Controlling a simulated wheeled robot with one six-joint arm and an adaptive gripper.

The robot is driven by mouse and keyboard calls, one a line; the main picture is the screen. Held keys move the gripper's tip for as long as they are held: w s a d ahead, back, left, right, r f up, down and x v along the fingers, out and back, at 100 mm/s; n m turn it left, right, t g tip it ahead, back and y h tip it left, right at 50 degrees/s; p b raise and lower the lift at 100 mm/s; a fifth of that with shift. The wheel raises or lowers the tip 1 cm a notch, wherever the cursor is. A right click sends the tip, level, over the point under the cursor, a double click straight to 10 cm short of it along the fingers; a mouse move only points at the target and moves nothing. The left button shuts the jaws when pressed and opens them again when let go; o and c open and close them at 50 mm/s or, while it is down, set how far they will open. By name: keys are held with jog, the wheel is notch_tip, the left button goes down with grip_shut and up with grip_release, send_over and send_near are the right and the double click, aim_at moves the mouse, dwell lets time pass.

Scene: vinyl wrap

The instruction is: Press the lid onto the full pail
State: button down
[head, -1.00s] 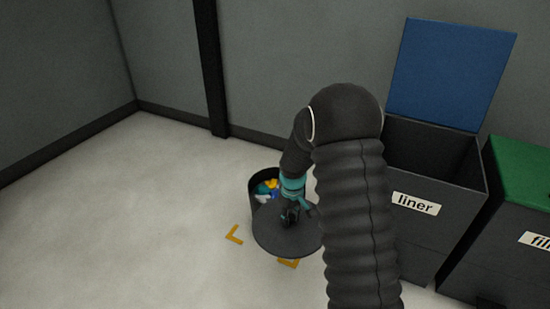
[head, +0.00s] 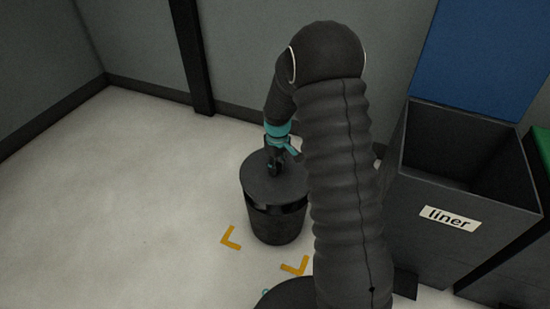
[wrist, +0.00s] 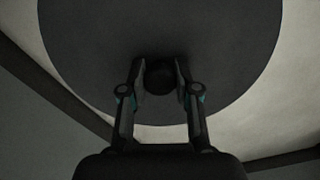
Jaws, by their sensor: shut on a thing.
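The dark pail (head: 278,226) stands on the floor left of the liner bin. The round dark lid (head: 268,185) is over the pail's mouth and hides what is inside. A dark band shows between the lid's front edge and the pail wall; I cannot tell whether the lid is seated or just above the rim. My gripper (head: 274,166) is above the lid, shut on its knob. In the wrist view the two fingers hold the round black knob (wrist: 160,80), and the lid (wrist: 160,35) fills the upper middle.
The open liner bin (head: 455,245) with its raised blue lid (head: 480,60) stands to the right. A green-lidded bin (head: 542,150) is at the right edge. Orange corner marks (head: 230,238) lie on the floor in front of the pail. The floor on the left is clear.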

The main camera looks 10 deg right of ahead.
jog(key=shift+f+b, duration=1.9)
jog(key=shift+f, duration=1.25)
jog(key=shift+s+f, duration=0.1)
jog(key=shift+f, duration=0.05)
jog(key=shift+c, duration=1.4)
grip_release()
jog(key=shift+r+p, duration=1.95)
jog(key=shift+r, duration=1.6)
